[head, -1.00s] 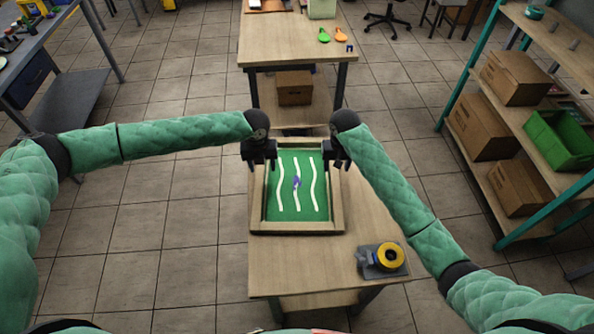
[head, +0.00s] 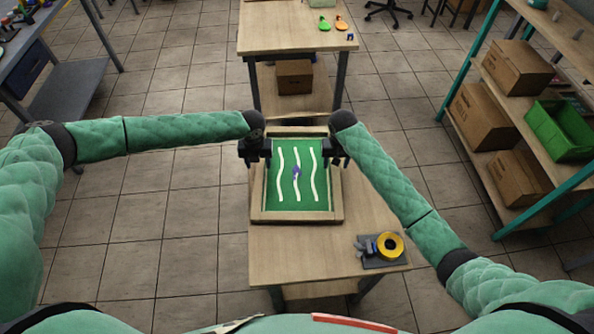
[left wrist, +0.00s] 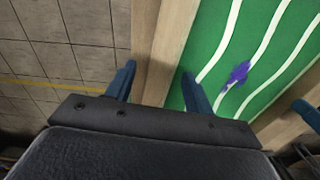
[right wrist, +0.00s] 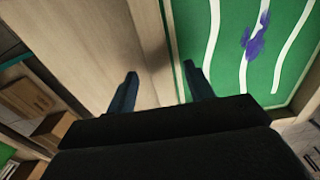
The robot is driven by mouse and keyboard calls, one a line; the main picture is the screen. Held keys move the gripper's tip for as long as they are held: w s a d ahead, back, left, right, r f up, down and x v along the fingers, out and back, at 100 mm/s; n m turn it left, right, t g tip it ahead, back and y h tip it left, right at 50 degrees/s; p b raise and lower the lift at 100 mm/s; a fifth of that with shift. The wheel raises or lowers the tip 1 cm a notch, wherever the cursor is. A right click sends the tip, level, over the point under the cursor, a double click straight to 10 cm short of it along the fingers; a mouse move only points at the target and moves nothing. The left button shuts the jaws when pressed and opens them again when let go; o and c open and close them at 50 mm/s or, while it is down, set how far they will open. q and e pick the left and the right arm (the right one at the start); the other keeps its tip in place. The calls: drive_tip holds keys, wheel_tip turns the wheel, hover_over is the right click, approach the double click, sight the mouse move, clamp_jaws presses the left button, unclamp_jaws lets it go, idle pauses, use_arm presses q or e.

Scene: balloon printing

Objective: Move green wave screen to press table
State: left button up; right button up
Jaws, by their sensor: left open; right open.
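The green wave screen (head: 309,202) is a wooden frame around a green field with white wavy lines and a purple blot near the middle. It lies flat on the near wooden table (head: 270,258). My left gripper (head: 256,160) is open at the frame's left side. In the left wrist view its fingers (left wrist: 157,84) sit either side of the left wooden rail. My right gripper (head: 338,160) is open at the frame's right side. In the right wrist view its fingers (right wrist: 160,82) sit over the opposite rail. I cannot tell whether the fingers touch the wood.
A tape holder with a yellow roll (head: 389,245) sits at the near table's right front. A far wooden table (head: 290,42) holds a green and an orange paddle-like item. Shelves with boxes (head: 516,68) stand right. A grey table (head: 75,85) stands left.

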use_arm(q)
drive_tip(key=shift+f, duration=1.1)
use_arm(e)
drive_tip(key=shift+f, duration=1.15)
use_arm(q)
clamp_jaws()
use_arm(e)
clamp_jaws()
